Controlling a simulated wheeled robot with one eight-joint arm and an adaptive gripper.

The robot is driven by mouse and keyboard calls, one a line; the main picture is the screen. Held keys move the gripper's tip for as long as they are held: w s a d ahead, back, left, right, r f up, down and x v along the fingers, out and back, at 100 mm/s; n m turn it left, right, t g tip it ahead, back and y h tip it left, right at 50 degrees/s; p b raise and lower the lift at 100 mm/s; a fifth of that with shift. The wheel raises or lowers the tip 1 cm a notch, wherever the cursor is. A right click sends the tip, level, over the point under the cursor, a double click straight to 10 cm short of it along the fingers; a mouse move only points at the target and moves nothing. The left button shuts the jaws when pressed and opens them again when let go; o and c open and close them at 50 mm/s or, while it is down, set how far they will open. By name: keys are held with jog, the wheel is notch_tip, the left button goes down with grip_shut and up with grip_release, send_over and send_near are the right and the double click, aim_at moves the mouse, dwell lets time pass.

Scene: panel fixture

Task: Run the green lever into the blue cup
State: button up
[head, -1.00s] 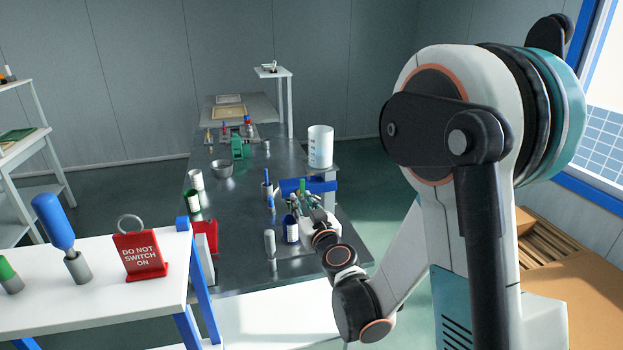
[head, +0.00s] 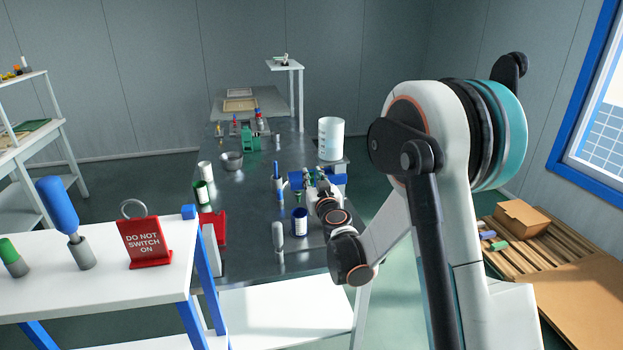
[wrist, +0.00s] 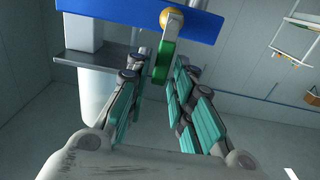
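The green lever (wrist: 164,62) hangs from a yellow-orange knob on the blue panel (wrist: 130,14) in the wrist view. My gripper (wrist: 161,68) is open, with teal-padded fingers on either side of the lever; no clear contact shows. In the head view my gripper (head: 312,185) is in front of the blue panel (head: 340,179) and hides its middle. A small green piece (head: 298,195) there may be the lever. A dark blue cup-like container (head: 300,222) with a white patch stands on the dark table, nearer than the gripper; I cannot tell whether it is the blue cup.
A white marked beaker (head: 331,138) stands behind the panel. A grey cylinder (head: 278,237) and a blue-topped tool (head: 277,178) stand left of the gripper. A metal bowl (head: 232,161) and a red stand (head: 213,228) are further left. The white bench (head: 90,290) is in front.

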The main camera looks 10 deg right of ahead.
jog(key=shift+w, duration=1.1)
grip_shut()
jog(key=shift+d+m+b, duration=0.3)
jog(key=shift+m+b, duration=0.05)
jog(key=shift+m, duration=0.25)
grip_release()
